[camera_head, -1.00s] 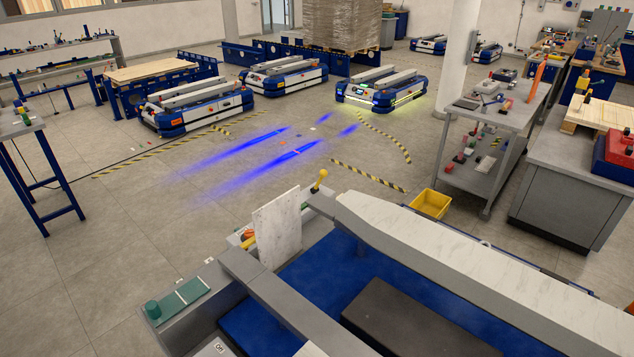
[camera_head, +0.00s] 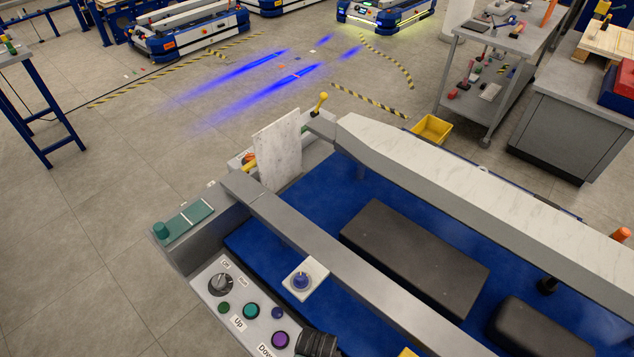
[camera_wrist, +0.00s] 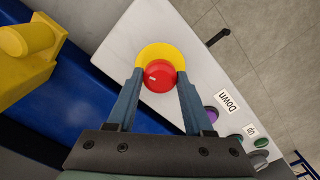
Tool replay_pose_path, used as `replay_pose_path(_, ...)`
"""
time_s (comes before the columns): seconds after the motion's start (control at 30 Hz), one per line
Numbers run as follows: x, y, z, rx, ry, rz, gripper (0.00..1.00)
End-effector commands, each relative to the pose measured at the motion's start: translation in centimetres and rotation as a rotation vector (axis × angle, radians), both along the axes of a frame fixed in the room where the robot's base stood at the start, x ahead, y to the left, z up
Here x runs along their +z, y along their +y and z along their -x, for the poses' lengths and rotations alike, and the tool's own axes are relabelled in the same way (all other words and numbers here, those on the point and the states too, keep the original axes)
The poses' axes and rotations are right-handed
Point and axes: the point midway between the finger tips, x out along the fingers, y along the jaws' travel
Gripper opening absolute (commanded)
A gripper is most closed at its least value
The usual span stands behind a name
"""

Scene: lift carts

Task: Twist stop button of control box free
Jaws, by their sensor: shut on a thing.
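The control box (camera_head: 232,334) is at the bottom of the head view, with a black knob and buttons labelled Up and Down. Its light panel (camera_wrist: 180,28) fills the middle of the wrist view. The stop button (camera_wrist: 159,77) is a round red cap with a small white mark, on a yellow collar (camera_wrist: 157,52). My gripper (camera_wrist: 161,74) is shut on the stop button, one blue-grey finger on each side. The stop button does not show in the head view.
A purple button (camera_wrist: 210,114) and the Up and Down labels lie right of my gripper in the wrist view. A yellow block (camera_wrist: 25,55) stands at left. In the head view, a grey rail (camera_head: 320,258) crosses the cart beside the box. Open floor (camera_head: 90,260) lies left.

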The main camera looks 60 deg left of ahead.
Motion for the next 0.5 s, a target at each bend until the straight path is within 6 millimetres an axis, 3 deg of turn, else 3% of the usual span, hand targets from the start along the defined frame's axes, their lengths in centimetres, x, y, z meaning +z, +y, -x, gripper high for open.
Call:
replay_pose_path(0.23,0.06,-0.05,0.02,-0.283,0.001,0.001,0.00)
replay_pose_path(0.5,0.20,-0.03,0.04,-0.269,0.001,0.001,0.00)
